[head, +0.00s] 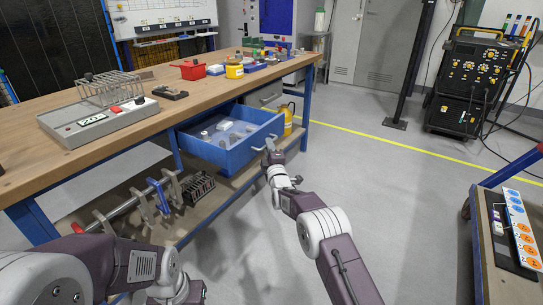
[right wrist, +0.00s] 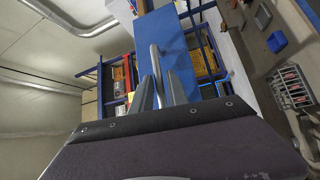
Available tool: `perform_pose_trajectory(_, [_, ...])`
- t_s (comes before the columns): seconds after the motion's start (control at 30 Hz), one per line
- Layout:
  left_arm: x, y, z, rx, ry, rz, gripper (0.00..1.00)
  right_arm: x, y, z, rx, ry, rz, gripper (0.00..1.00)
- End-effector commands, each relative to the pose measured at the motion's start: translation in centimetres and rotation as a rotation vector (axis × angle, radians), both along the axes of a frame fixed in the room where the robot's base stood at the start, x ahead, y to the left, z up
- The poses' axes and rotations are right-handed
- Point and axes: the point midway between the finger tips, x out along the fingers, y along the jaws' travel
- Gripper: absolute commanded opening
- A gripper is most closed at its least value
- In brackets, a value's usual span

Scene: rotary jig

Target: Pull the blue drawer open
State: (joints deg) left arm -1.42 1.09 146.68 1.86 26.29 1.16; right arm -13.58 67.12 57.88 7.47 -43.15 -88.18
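The blue drawer (head: 226,157) hangs under the workbench and stands pulled out, with grey and pale parts visible inside. Its pale bar handle (head: 264,145) is on the front panel. My right gripper (head: 271,153) is at this handle. In the right wrist view the handle (right wrist: 156,62) runs between the two fingers of the right gripper (right wrist: 160,85), which look closed around it; the contact itself is hard to see. The blue drawer front (right wrist: 162,30) lies beyond. My left arm is at the lower left in the head view; its gripper does not show.
A lower shelf holds clamps (head: 150,200). A yellow bottle (head: 287,118) stands behind the drawer. A cart (head: 505,235) is at right; the floor between is clear.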

Motion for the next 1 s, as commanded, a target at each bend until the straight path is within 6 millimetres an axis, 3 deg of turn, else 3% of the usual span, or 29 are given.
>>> perform_pose_trajectory(0.27, [0.0,0.0,1.7,0.0,0.0,0.0,0.36,-3.2,-0.4,-0.2,0.0,0.003,0.0,0.19])
perform_pose_trajectory(0.3, [0.0,0.0,-0.3,0.0,-0.001,0.0,0.36,-3.5,-0.5,-1.2,0.0,-0.001,0.001,0.19])
perform_pose_trajectory(0.33, [0.0,0.0,-1.1,0.0,-0.001,0.0,0.36,-3.8,-0.5,-1.4,0.0,-0.001,0.001,0.19])
perform_pose_trajectory(0.6, [0.0,0.0,-5.3,0.0,0.0,0.0,0.36,-6.6,-0.9,-1.6,0.0,-0.001,0.001,0.19])
perform_pose_trajectory(1.0, [0.0,0.0,-5.8,0.0,0.0,0.0,0.36,-7.4,-1.1,-1.0,0.0,0.001,0.001,0.19])
